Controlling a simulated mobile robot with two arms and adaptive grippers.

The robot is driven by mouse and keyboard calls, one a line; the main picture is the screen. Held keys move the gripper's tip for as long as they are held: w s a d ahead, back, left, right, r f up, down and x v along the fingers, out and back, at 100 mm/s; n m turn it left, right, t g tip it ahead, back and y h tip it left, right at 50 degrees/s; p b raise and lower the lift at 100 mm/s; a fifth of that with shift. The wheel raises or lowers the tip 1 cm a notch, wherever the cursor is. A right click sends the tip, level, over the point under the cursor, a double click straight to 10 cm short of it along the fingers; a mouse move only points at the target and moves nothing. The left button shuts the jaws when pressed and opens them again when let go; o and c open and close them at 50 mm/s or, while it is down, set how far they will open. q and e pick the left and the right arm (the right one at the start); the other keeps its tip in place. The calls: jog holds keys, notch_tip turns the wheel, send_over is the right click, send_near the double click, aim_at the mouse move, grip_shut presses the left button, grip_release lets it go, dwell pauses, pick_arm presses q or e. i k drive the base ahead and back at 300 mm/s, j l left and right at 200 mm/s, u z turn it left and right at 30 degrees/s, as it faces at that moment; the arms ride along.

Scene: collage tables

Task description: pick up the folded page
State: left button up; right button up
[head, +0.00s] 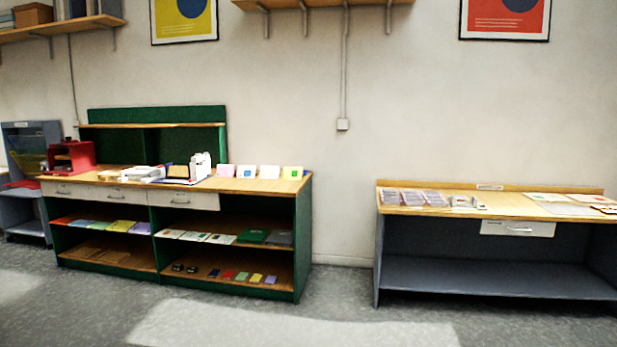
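Several small upright cards, which may be folded pages, stand in a row at the right end of the green bench's top. They are a pink one (225,170), a white one with a blue mark (246,171), a plain pale one (269,172) and one with a green mark (292,173). Flat sheets (548,197) lie on the right table's top. I cannot tell which of these is the folded page. Neither of my grippers is in view.
The green bench (303,235) has a wooden top, drawers and shelves holding coloured sheets and small items. A red device (72,157) stands at its left end. The grey table (377,250) on the right holds a tray of compartments (411,197). Open floor (335,305) lies in front.

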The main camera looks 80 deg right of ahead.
aim_at(269, 172)
jog(key=z, duration=2.4)
